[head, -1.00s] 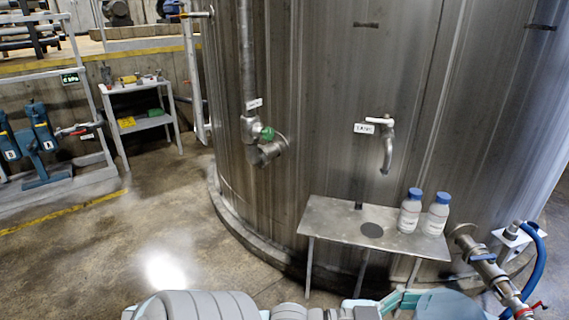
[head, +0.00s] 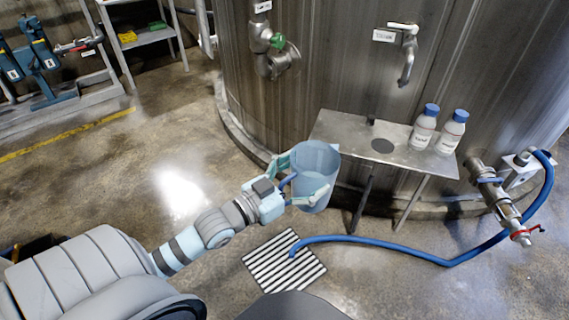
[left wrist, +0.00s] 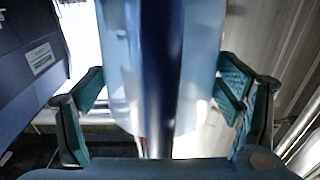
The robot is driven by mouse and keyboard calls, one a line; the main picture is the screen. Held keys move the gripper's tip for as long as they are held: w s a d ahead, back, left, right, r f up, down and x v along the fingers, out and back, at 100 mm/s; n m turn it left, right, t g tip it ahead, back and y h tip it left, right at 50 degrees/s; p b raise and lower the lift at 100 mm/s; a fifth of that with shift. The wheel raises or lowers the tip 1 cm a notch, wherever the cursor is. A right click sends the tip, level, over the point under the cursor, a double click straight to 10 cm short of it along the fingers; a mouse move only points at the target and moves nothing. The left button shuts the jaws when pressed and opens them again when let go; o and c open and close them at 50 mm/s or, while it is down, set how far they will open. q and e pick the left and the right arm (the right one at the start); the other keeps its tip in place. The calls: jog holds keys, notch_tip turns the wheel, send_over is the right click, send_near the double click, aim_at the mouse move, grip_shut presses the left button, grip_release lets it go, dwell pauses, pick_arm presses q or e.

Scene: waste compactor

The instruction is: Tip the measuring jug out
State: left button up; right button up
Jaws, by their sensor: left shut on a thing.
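The measuring jug (head: 316,160) is a translucent blue, open-topped jug with a blue handle. In the head view it is held nearly upright in the air, in front of the small metal shelf and above the floor drain grate (head: 284,268). My left gripper (head: 306,182) is shut on the jug, its fingers on either side of the handle. In the left wrist view the dark blue handle (left wrist: 160,80) runs down the middle between the green-padded fingers (left wrist: 160,105). I cannot tell what is in the jug. My right gripper is not in view.
A metal shelf (head: 340,126) on the tank holds two white bottles (head: 423,128) with blue caps. A tap (head: 406,55) is above it. A blue hose (head: 400,247) runs along the floor from a valve (head: 505,205) to the grate. Open floor lies left.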

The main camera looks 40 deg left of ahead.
pick_arm(q)
jog(key=w+a+f+n+y+b, duration=0.2)
jog(key=w+a+f+n, duration=0.3)
jog(key=n, duration=0.5)
jog(key=w+a+f+n+y+b, duration=0.3)
jog(key=w+a+f+n+b, duration=0.2)
jog(key=f+n, duration=0.4)
jog(key=shift+w+a+n+t+y, duration=0.3)
jog(key=shift+w+a+n, duration=0.4)
jog(key=shift+a+n, duration=0.4)
jog(key=shift+f, duration=0.1)
dwell(0.8)
